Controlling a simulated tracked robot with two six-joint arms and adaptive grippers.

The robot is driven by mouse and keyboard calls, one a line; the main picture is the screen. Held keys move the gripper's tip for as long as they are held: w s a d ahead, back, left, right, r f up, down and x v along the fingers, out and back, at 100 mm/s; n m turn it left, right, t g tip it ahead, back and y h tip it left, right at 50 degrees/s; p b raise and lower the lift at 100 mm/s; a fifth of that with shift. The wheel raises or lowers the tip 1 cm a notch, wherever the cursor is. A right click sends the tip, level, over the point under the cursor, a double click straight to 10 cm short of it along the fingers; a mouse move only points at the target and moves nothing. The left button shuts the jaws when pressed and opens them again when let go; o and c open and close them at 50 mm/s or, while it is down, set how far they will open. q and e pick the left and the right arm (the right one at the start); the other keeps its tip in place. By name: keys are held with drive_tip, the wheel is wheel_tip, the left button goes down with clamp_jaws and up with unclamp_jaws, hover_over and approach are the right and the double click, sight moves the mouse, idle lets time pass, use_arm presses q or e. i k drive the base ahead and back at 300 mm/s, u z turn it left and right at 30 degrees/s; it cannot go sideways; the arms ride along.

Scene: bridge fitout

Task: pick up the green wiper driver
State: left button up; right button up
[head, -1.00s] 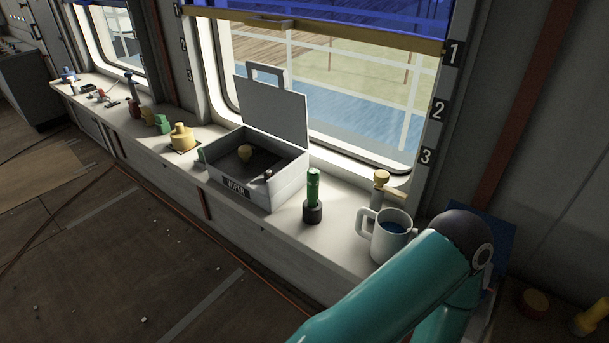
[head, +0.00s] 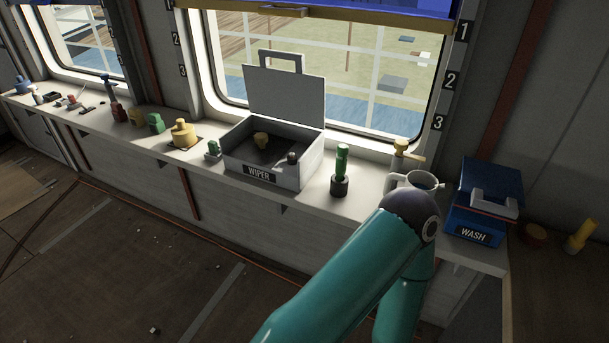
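A green cylindrical tool (head: 341,162), which looks like the green wiper driver, stands upright in a dark round base (head: 339,187) on the window ledge. It is just right of an open grey case (head: 288,178) labelled WIPER. A teal link of one of my arms reaches up from the bottom of the head view, with its dark joint just in front of the white mug. Neither of my grippers shows in this view, so I cannot see whether they are open or shut.
A white mug (head: 402,183) and a yellow-topped tap-like fitting (head: 402,150) are right of the tool. A blue WASH case (head: 468,215) is farther right. A yellow fitting (head: 183,134) and a green block (head: 155,123) stand left. Ledge left of the tool's base is narrow.

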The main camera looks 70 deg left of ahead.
sight(343, 150)
drive_tip(key=u, duration=0.3)
drive_tip(key=k, duration=0.2)
drive_tip(key=u, duration=1.15)
drive_tip(key=i, duration=0.5)
drive_tip(key=z, duration=0.3)
drive_tip(key=k, duration=0.75)
drive_tip(key=u, duration=0.25)
drive_tip(key=i, duration=0.8)
drive_tip(key=z, duration=0.1)
